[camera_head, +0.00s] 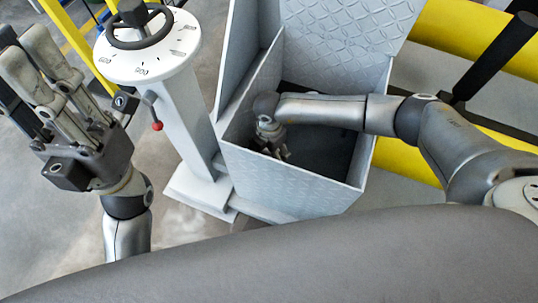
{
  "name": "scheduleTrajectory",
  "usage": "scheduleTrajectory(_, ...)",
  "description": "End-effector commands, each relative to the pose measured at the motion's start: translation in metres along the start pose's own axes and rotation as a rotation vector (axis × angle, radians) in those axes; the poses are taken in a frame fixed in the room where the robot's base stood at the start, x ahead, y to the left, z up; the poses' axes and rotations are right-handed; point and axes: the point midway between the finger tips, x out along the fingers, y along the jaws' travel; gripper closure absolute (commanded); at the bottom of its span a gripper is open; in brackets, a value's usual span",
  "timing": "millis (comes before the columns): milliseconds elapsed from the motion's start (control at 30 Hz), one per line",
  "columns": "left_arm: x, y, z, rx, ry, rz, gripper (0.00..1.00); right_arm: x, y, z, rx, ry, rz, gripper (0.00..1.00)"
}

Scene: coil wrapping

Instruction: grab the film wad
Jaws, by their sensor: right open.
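My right arm reaches from the right over the rim of a grey metal bin (290,190) with an open lid. My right gripper (283,154) hangs down inside the bin, near its left inner wall. It is open, and I see nothing between its fingers. I cannot make out the film wad; the bin's dark floor is partly hidden by my arm and the front wall. My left gripper (28,55) is raised at the left, away from the bin. Its fingers overlap in this view, so their opening is unclear.
A white pedestal (172,110) with a dark handwheel (140,25) and a red-knobbed lever (156,125) stands left of the bin. Thick yellow rails (470,40) run behind and right of the bin. Grey floor (60,215) is open at the lower left.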

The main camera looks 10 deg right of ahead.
Motion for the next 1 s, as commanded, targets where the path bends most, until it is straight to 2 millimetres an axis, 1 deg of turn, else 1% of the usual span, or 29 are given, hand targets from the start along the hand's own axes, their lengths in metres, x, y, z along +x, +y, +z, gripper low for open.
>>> scheduleTrajectory(67, 0.0013, 0.0, 0.0, 0.001, 0.008, 0.002, 0.81, 0.0038, 0.0001, 0.0003, 0.0, 0.0, 0.0, 0.28)
scheduleTrajectory(300, 0.0028, 0.0001, 0.0002, 0.001, 0.008, 0.003, 0.81, 0.0035, -0.0001, 0.0002, 0.0, 0.0, 0.0, 0.28)
scheduleTrajectory(600, 0.0027, 0.0002, 0.0001, 0.001, 0.008, 0.003, 0.81, 0.0035, -0.0002, 0.0002, 0.0, -0.001, 0.0, 0.67)
scheduleTrajectory(633, 0.0027, 0.0002, 0.0001, 0.001, 0.008, 0.003, 0.81, 0.0035, -0.0002, 0.0002, 0.0, 0.0, 0.0, 0.68)
scheduleTrajectory(900, 0.0027, 0.0003, -0.0001, 0.001, 0.009, 0.003, 0.81, 0.0034, -0.0001, 0.0002, 0.0, 0.0, 0.0, 0.69)
scheduleTrajectory(1000, 0.0051, 0.0002, -0.0007, 0.0, 0.01, 0.003, 0.81, -0.0003, 0.0001, 0.0002, 0.0, 0.0, 0.0, 0.69)
